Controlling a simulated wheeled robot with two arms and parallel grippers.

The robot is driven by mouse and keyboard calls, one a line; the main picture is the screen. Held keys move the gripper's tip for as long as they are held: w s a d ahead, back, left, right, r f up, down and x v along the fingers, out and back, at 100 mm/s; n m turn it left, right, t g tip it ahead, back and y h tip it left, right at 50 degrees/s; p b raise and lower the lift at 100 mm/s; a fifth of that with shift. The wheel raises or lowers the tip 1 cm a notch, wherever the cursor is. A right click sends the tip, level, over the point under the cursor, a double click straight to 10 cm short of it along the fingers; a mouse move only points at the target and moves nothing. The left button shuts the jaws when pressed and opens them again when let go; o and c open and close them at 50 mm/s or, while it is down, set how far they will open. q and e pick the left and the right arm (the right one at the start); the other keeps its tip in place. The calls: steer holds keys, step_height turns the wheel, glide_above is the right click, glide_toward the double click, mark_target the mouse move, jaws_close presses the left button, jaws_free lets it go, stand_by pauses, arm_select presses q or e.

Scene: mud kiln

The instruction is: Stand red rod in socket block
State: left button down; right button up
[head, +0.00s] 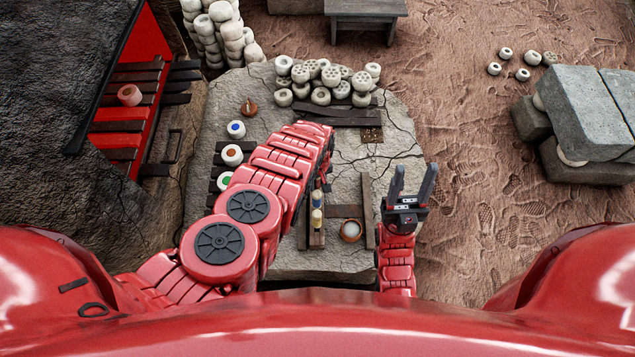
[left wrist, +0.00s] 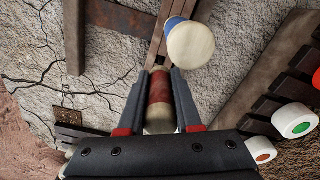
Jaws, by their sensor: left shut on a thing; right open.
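In the left wrist view the red rod (left wrist: 159,88), pale with a red band, is between the fingers of my left gripper (left wrist: 160,82), which is shut on it. A narrow wooden piece (left wrist: 158,47), perhaps the socket block, shows just beyond the rod. I cannot tell whether the rod's lower end is seated in it. A pale-topped rod with a blue band (left wrist: 190,42) stands beside it. In the head view my left arm hides the red rod. My right gripper (head: 412,172) is open and empty.
Colour-marked pale pots (head: 232,155) line a dark rack at left. The slab's right middle is fairly clear.

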arm_select(q)
steer(key=c, duration=0.5)
jaws_free()
steer(key=shift+r, duration=0.1)
step_height(320, 180, up, 12)
steer(key=shift+d+r+p, duration=0.1)
steer(key=shift+r+p, duration=0.15)
steer(key=shift+p, duration=1)
step_height(320, 180, up, 5)
steer(key=p, duration=0.3)
steer(key=shift+f, duration=0.1)
